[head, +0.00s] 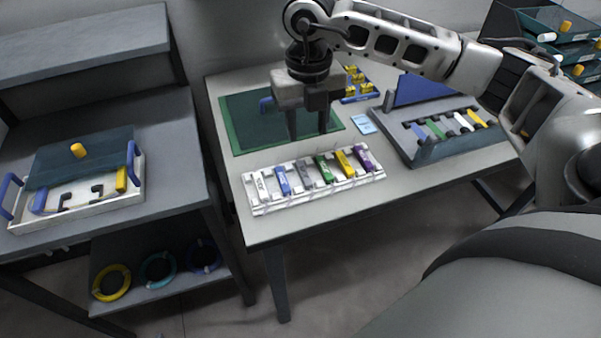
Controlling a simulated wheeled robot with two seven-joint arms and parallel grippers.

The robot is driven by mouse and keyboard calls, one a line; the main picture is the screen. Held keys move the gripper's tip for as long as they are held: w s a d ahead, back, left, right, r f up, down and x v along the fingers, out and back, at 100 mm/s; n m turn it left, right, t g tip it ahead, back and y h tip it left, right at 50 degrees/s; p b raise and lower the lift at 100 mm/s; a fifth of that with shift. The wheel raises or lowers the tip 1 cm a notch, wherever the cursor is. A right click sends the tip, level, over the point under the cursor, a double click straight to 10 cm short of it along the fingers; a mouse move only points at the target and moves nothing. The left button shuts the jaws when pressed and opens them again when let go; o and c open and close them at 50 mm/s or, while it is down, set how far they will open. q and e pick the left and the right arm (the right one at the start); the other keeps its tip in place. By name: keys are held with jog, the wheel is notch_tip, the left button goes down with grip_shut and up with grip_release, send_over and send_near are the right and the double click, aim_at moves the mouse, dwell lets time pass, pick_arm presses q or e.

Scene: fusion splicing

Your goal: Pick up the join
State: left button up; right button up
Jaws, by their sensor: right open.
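My right gripper (308,136) points down over the dark green mat (240,118) on the table, its two fingers apart with nothing seen between them. I cannot make out the join; it may be too small to see or hidden behind the gripper. My left gripper is not in view.
A white rack (262,209) with several coloured blocks stands at the table's front. A grey case (440,150) with a blue lid and coloured pieces is at right. A light blue card (363,124) lies between mat and case. A tray (75,213) sits on the left bench.

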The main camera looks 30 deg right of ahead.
send_over(304, 172)
jog(key=f, duration=0.5)
jog(key=shift+w+d+f, duration=0.2)
jog(key=shift+w+d, duration=0.05)
jog(key=shift+d, duration=0.1)
jog(key=shift+s+a+f+p, duration=0.2)
jog(key=shift+f+p, duration=0.15)
jog(key=shift+f, duration=1)
jog(key=shift+s+a+f+p, duration=0.15)
jog(key=shift+f+p, duration=0.2)
jog(key=shift+f, duration=1)
jog(key=shift+w, duration=0.1)
jog(key=shift+c, duration=0.3)
grip_shut()
